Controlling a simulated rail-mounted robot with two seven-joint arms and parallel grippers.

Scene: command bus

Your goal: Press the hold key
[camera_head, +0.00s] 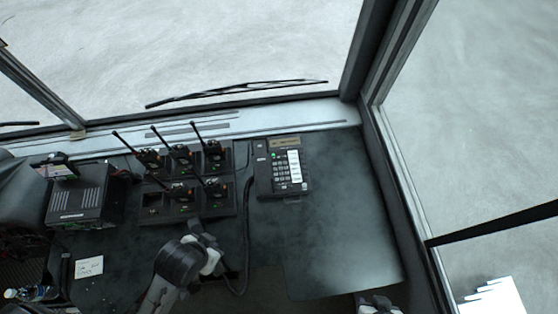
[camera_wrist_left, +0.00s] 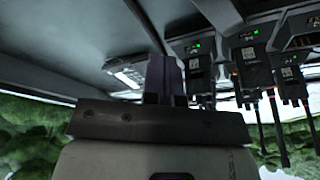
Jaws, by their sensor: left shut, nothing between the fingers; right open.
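The desk phone (camera_head: 283,168) lies on the dark dash to the right of the radio charger. In the left wrist view the phone (camera_wrist_left: 128,75) seems to show as a pale panel just left of the fingers. My left gripper (camera_wrist_left: 166,62) is shut and empty, apart from the phone. In the head view its arm is in front of the charger, left of the phone. My right gripper (camera_head: 378,300) is open and empty at the bottom edge.
Several handheld radios with antennas stand in a charger (camera_head: 222,207) left of the phone. A black cord (camera_head: 246,238) runs down beside the phone. A black radio box (camera_head: 78,203) and a paper note (camera_head: 89,266) are farther left. The dash right of the phone is clear.

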